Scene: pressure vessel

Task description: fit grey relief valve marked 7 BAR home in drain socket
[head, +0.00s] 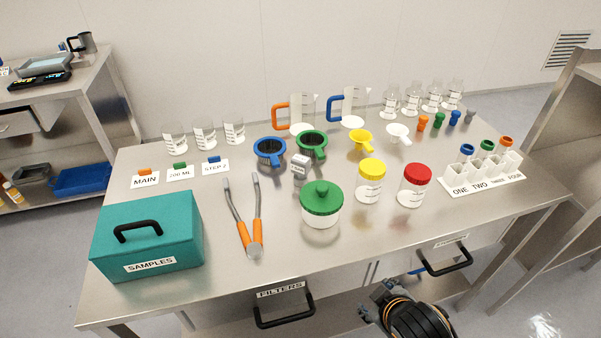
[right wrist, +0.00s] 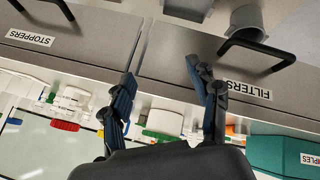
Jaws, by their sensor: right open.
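A small grey object with a white label (head: 300,170) stands upright mid-table in the head view, between the green funnel and the green-lidded jar. Its label is too small to read, so I cannot tell whether it is the 7 BAR valve. I cannot make out a drain socket. My right gripper (head: 374,299) is low in front of the table's front edge, apart from the grey object. In the right wrist view it is open and empty (right wrist: 160,68), with the drawer fronts beyond its fingers. My left gripper is not in view.
The steel table (head: 160,307) holds a teal SAMPLES box (head: 178,220), orange-handled tongs (head: 244,215), a green-lidded jar (head: 321,208), yellow-lidded (head: 370,185) and red-lidded (head: 413,188) jars, and a tube rack (head: 484,184). Drawer handles (head: 284,319) jut from the front. Bare table lies front right.

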